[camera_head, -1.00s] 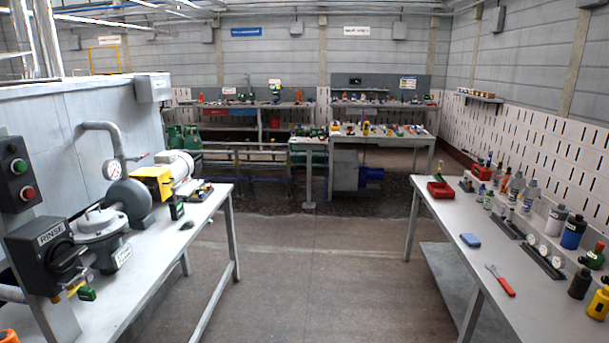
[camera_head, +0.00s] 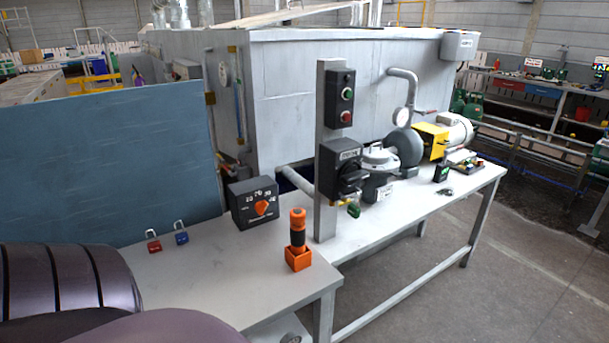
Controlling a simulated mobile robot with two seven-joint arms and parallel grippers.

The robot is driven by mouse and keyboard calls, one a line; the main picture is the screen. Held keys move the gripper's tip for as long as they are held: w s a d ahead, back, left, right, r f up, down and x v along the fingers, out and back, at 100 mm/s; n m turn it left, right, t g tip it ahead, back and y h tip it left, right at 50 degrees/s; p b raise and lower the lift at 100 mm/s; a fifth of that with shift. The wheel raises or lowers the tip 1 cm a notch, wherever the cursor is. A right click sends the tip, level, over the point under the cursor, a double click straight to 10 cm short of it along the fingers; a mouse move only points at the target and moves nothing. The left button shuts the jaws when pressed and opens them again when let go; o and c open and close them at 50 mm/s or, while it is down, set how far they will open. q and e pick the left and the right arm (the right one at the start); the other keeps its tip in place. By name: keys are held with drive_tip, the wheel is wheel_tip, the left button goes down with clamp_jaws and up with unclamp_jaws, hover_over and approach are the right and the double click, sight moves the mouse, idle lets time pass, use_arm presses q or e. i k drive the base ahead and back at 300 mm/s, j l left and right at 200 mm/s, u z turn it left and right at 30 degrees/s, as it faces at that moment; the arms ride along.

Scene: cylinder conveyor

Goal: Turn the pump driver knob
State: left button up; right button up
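A black box (camera_head: 241,213) with a numbered dial stands on the left part of the white bench, and an orange knob (camera_head: 262,208) sits on its front face. Further right, a black switch box (camera_head: 333,175) with a black rotary handle (camera_head: 352,180) is fixed to a grey post beside the pump (camera_head: 380,160). I cannot read which of the two is labelled as the pump driver. Neither of my grippers is in view.
An orange and black handled tool (camera_head: 298,230) stands in an orange holder near the bench's front edge. Red (camera_head: 153,245) and blue (camera_head: 181,237) padlocks lie left of the dial box. A post (camera_head: 328,215) rises right of it. The bench (camera_head: 220,285) is clear in front.

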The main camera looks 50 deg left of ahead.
sight(260, 207)
drive_tip(key=u, duration=2)
